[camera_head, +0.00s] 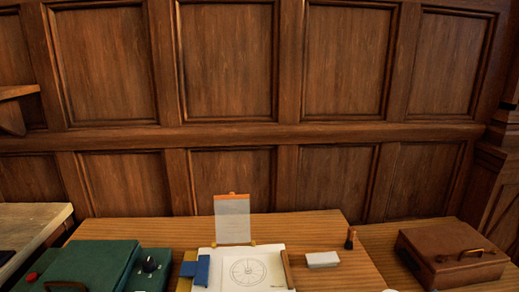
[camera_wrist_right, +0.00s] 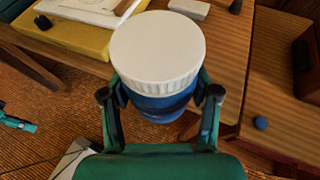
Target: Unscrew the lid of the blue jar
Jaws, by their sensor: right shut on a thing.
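The blue jar (camera_wrist_right: 158,104) with its wide white ribbed lid (camera_wrist_right: 157,48) fills the middle of the right wrist view. The lid sits on top of the jar, and the blue body shows below it. My right gripper (camera_wrist_right: 160,94) is shut on the jar, with one finger on each side of the blue body below the lid. A teal and dark part at the left edge of that view looks like my left gripper (camera_wrist_right: 16,122); its jaws are too small to read. Neither gripper shows clearly in the head view.
A wooden table (camera_head: 330,230) holds a white board with a circle drawing (camera_head: 248,272), an upright sheet (camera_head: 233,220), a white block (camera_head: 322,259) and a green case (camera_head: 85,262). A brown case (camera_head: 450,250) stands on the right table.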

